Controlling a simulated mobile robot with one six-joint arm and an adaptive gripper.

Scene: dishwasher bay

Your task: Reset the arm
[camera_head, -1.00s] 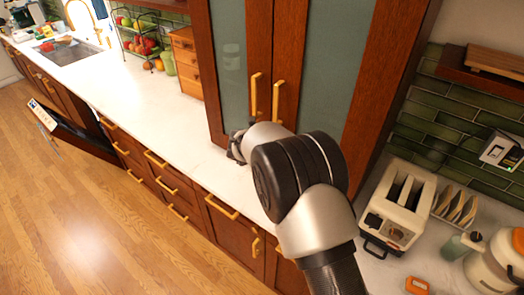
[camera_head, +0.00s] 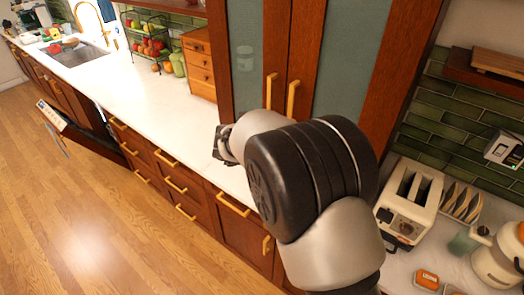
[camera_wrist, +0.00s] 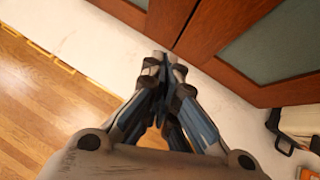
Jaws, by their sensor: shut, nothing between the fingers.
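My arm fills the middle of the head view and reaches over the white counter (camera_head: 165,97) in front of the tall cabinet (camera_head: 362,85). My gripper (camera_wrist: 164,62) shows in the wrist view with its fingers together and nothing between them. It is over the counter, close to the base of the cabinet doors. In the head view only a dark part of my gripper (camera_head: 221,145) shows past the wrist; the rest is hidden behind the arm.
A fruit rack (camera_head: 148,40) and small wooden drawers (camera_head: 199,65) stand left of the cabinet. The dishwasher door (camera_head: 82,137) hangs open at far left. The floor (camera_head: 95,225) is clear.

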